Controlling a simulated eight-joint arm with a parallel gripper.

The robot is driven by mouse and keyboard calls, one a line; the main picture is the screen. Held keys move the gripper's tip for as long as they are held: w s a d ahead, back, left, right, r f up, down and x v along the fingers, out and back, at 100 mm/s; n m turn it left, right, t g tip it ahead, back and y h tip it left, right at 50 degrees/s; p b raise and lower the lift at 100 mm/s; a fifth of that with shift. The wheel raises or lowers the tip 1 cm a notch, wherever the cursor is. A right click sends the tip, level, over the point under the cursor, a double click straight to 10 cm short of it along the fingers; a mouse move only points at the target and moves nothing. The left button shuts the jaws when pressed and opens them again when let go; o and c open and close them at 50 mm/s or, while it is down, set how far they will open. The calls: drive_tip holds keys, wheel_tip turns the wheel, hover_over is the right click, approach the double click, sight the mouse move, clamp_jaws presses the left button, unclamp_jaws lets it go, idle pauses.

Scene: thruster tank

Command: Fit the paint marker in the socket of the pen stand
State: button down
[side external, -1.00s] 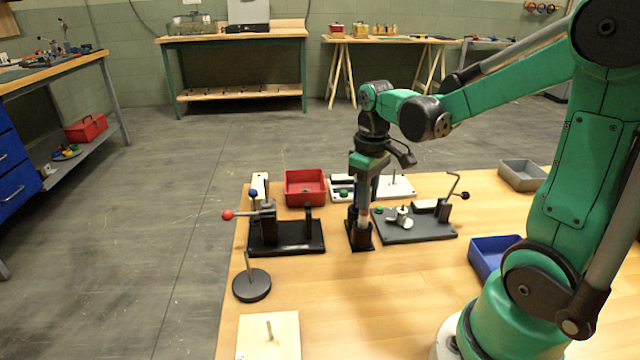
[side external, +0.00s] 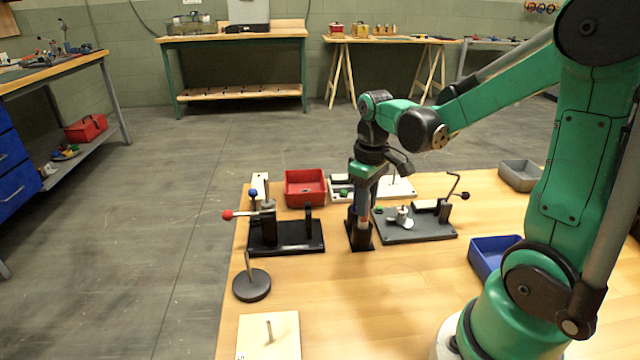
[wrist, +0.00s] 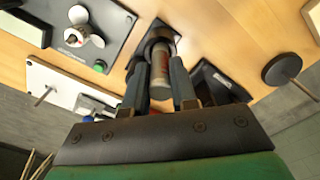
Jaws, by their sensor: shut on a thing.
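The paint marker (wrist: 161,72) is a grey-white cylinder with a reddish band. In the wrist view it lies between the two dark fingers of my gripper (wrist: 160,85), which are shut on it. Its far end is at the dark socket of the pen stand (wrist: 151,38). In the side view the black pen stand (side external: 361,238) stands on the table, with my gripper (side external: 361,208) directly above it and the marker (side external: 364,226) low at its socket. The gripper leans slightly. How deep the marker sits in the socket is hidden.
A grey plate with a propeller (side external: 402,220) stands close on the right, a black fixture with a red-tipped lever (side external: 285,236) on the left. A red bin (side external: 305,188) is behind, a blue bin (side external: 490,255) at right. The front table middle is clear.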

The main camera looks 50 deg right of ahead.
drive_tip(key=shift+f, duration=0.2)
idle(0.3)
drive_tip(key=c, duration=0.6)
unclamp_jaws()
drive_tip(key=shift+r, duration=4.8)
drive_tip(key=a+f+t, duration=0.1)
drive_tip(key=a+t, duration=0.1)
drive_tip(key=a, duration=0.1)
drive_tip(key=a+f+t, duration=0.1)
drive_tip(key=a+t, duration=0.1)
drive_tip(key=a, duration=0.2)
drive_tip(key=a+f+t, duration=0.1)
drive_tip(key=a+t, duration=0.2)
drive_tip(key=a, duration=0.1)
drive_tip(key=shift+s+a+f, duration=0.1)
drive_tip(key=shift+a+f, duration=0.05)
